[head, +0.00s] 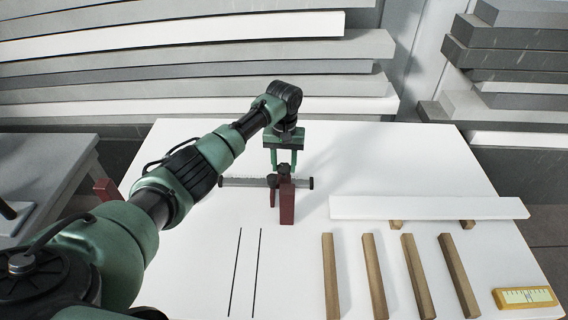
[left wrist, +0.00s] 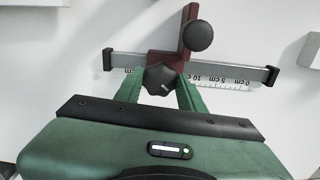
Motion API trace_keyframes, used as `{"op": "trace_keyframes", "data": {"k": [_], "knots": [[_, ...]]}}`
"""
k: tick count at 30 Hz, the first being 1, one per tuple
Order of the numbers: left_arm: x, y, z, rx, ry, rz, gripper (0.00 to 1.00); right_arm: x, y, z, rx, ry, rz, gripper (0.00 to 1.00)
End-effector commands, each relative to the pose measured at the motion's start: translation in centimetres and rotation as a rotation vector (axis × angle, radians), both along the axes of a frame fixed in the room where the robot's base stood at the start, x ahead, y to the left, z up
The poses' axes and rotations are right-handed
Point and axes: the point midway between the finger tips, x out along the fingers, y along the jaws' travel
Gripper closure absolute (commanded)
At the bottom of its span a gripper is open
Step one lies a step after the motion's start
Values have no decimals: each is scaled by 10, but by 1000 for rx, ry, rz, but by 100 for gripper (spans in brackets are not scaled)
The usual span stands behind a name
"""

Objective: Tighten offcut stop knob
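A dark red stop block (head: 287,205) stands on a grey ruled bar (head: 240,182) on the white table. It also shows in the left wrist view (left wrist: 187,28), with the bar running across. A black lobed knob (left wrist: 160,80) sits on the near side of the bar in that view; a second, round black knob (left wrist: 198,36) sits beyond it. My left gripper (head: 284,172) points down over the bar. Its green fingers stand on both sides of the lobed knob, which fills the gap between the tips (left wrist: 160,76). My right gripper is out of view.
A white board (head: 430,208) lies on wooden strips at the right. Several wooden strips (head: 374,275) lie in front of it, with a yellow gauge (head: 525,298) at the front right corner. Two black lines (head: 245,270) mark the clear table. Stacked boards (head: 190,70) stand behind.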

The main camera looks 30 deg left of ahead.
Motion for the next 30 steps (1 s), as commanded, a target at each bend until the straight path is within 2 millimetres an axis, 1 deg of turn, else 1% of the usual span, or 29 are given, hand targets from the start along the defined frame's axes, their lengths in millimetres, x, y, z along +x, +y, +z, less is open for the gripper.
{"op": "trace_keyframes", "data": {"k": [1, 2, 8, 14, 20, 24, 30], "knots": [[0, 0, 0, 0, -1, 0, 94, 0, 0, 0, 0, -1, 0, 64], [0, 0, 0, 0, -1, 1, 100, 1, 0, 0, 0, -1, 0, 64], [0, 0, 1, 1, -1, -10, 100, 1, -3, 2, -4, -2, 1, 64], [0, 0, 2, 1, 2, -78, 100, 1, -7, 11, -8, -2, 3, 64], [0, 0, 3, 0, 2, -219, 100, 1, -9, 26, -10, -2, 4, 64], [0, 0, 3, 0, 1, -346, 100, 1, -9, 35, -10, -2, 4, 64], [0, 0, 2, -1, 0, -526, 100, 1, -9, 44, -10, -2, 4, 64]]}}
